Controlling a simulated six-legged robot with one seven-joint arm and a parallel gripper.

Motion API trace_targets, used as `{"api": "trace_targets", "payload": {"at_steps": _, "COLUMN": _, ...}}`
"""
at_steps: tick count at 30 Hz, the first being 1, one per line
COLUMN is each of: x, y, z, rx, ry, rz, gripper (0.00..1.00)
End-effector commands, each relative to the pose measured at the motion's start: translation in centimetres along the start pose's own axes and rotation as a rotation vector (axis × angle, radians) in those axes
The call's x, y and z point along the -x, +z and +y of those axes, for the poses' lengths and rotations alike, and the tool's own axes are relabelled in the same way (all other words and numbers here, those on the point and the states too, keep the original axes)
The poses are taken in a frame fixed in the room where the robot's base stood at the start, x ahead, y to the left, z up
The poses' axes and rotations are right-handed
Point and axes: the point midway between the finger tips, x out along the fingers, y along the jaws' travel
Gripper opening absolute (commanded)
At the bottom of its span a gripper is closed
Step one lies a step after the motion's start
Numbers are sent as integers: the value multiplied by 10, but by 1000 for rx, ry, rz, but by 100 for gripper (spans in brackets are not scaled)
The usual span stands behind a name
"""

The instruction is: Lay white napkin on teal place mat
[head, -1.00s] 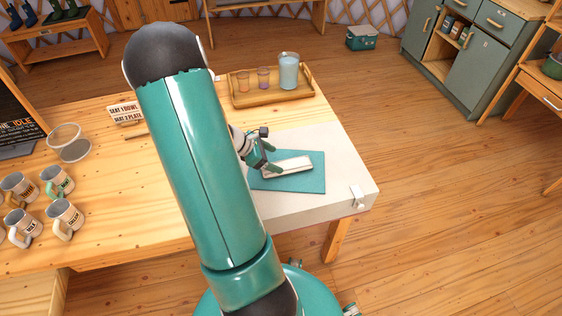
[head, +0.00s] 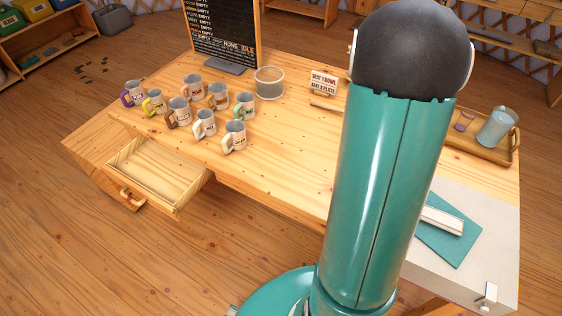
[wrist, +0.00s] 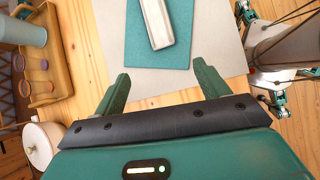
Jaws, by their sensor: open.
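The white napkin (head: 441,220) is a narrow folded strip lying on the teal place mat (head: 456,249) at the table's right end. In the wrist view the napkin (wrist: 158,22) lies on the mat (wrist: 184,52), with the mat's teal showing on both sides of it. My gripper (wrist: 160,75) is open and empty, its two green fingers apart. The fingertips are short of the mat in the picture, and the napkin is clear of them. In the head view my arm hides the gripper and part of the mat.
A wooden tray (head: 484,147) with a pitcher (head: 497,127) and small cups stands behind the mat. Several mugs (head: 180,112) stand on the table's left part, near an open drawer (head: 158,170). A lidded white pot (wrist: 40,143) shows in the wrist view. Bare wood lies mid-table.

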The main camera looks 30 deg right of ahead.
Motion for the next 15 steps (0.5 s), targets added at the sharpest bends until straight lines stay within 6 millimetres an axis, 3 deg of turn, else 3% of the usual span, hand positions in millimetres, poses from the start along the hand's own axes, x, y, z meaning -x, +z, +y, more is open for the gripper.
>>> {"api": "trace_targets", "payload": {"at_steps": 1, "x": 32, "y": -9, "z": -7, "rx": -46, "ry": 31, "rz": 62, "gripper": 74}}
{"api": "trace_targets", "payload": {"at_steps": 6, "x": 114, "y": -33, "z": -45, "rx": -193, "ry": 69, "rz": 264, "gripper": 74}}
{"api": "trace_targets", "payload": {"at_steps": 11, "x": 183, "y": -46, "z": -93, "rx": -303, "ry": 64, "rz": 465, "gripper": 74}}
{"api": "trace_targets", "payload": {"at_steps": 15, "x": 235, "y": -50, "z": -142, "rx": -376, "ry": 27, "rz": 644, "gripper": 74}}
